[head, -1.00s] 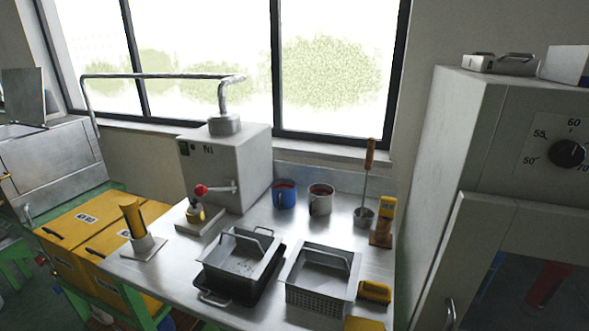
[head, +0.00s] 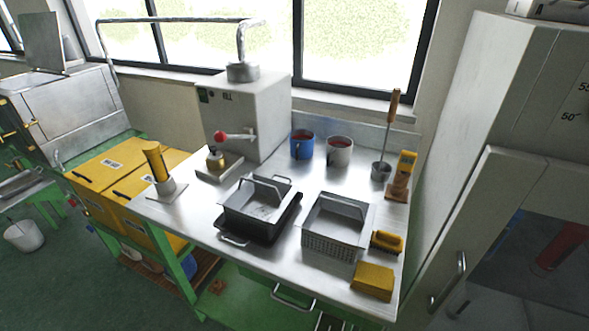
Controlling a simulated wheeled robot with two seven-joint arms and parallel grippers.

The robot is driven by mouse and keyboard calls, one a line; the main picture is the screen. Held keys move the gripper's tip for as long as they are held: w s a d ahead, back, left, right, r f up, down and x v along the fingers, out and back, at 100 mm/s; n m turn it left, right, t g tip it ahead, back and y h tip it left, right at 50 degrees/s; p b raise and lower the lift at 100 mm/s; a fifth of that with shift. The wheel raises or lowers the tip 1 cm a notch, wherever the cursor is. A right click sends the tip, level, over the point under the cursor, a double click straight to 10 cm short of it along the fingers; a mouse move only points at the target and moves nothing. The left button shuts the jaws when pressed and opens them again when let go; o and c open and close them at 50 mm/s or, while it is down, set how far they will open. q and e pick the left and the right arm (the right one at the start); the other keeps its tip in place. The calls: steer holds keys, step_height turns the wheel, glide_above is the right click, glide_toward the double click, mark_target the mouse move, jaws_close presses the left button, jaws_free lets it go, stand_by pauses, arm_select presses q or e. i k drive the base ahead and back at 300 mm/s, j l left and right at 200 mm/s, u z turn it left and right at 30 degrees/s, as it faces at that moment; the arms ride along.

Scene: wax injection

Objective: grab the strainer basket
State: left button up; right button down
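The strainer basket (head: 333,245) is a grey metal basket with perforated sides and an upright handle. It stands on the steel worktable, right of the middle in the head view. A similar grey metal basket with a handle (head: 256,208) sits in a black tray (head: 250,233) just to its left. I cannot tell whether that one is perforated. Neither of my grippers shows in the head view, and nothing is seen touching either basket.
A yellow-handled brush (head: 387,242) and a yellow block (head: 373,281) lie right of the strainer basket. Blue (head: 301,146) and grey (head: 339,152) mugs stand behind. A grey machine (head: 245,112) stands at the back, a tall cabinet (head: 500,120) at the right. The table's front edge is clear.

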mark_target(334, 226)
steer(key=j+z, duration=0.6)
steer(key=z, duration=0.2)
steer(key=j+z, duration=0.4)
steer(key=k+l, duration=0.05)
steer(key=l, duration=0.05)
